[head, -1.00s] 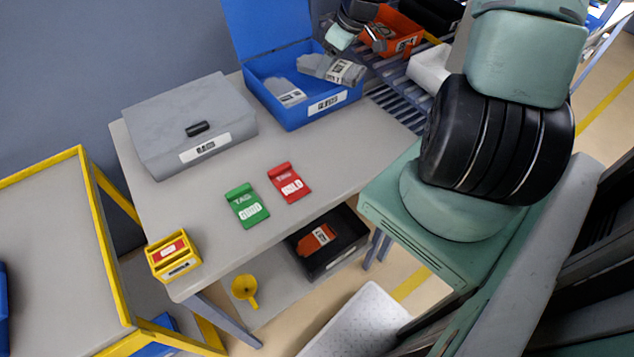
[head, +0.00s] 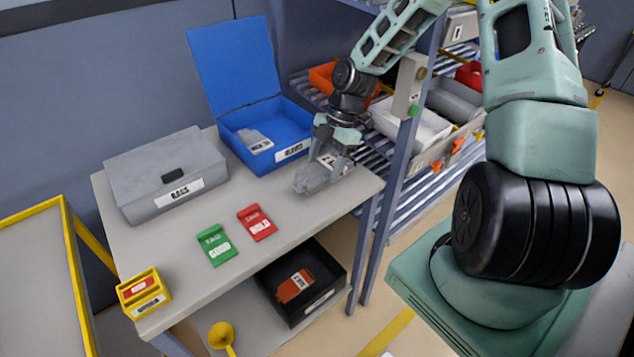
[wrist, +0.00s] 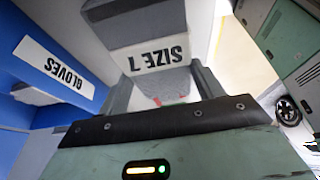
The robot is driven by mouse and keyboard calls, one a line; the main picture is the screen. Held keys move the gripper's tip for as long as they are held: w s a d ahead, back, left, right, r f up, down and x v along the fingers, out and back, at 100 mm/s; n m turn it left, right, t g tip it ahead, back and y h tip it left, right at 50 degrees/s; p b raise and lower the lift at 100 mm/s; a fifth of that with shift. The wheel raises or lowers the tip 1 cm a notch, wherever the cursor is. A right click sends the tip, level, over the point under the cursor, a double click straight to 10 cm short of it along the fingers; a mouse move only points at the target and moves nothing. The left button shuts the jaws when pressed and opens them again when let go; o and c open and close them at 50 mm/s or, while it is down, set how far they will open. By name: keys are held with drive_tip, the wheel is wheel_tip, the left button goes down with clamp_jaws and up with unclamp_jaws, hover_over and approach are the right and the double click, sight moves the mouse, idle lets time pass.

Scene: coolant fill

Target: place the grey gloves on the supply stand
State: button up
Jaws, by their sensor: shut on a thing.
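My gripper (head: 328,160) is shut on a pair of grey gloves (head: 314,179) with a white label. In the wrist view, the gloves (wrist: 150,28) sit between the two fingers and the label reads "SIZE 7". In the head view they hang to the right of the blue gloves box (head: 262,118), over the right part of the grey-topped stand (head: 215,285). I cannot tell whether they touch its surface. Another grey glove item (head: 255,141) lies inside the open blue box, whose "GLOVES" label (wrist: 55,66) shows in the wrist view.
A grey closed case (head: 165,170), a green tag (head: 215,244), a red tag (head: 256,223) and a yellow holder (head: 143,294) stand on the same top. A black bin (head: 300,285) is on the lower shelf. A rack post (head: 395,190) rises close right of my gripper.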

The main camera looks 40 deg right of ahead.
sight(324, 176)
drive_tip(key=shift+f+p, duration=0.35)
drive_tip(key=shift+f, duration=1.9)
drive_tip(key=shift+f, duration=0.15)
drive_tip(key=o, duration=1)
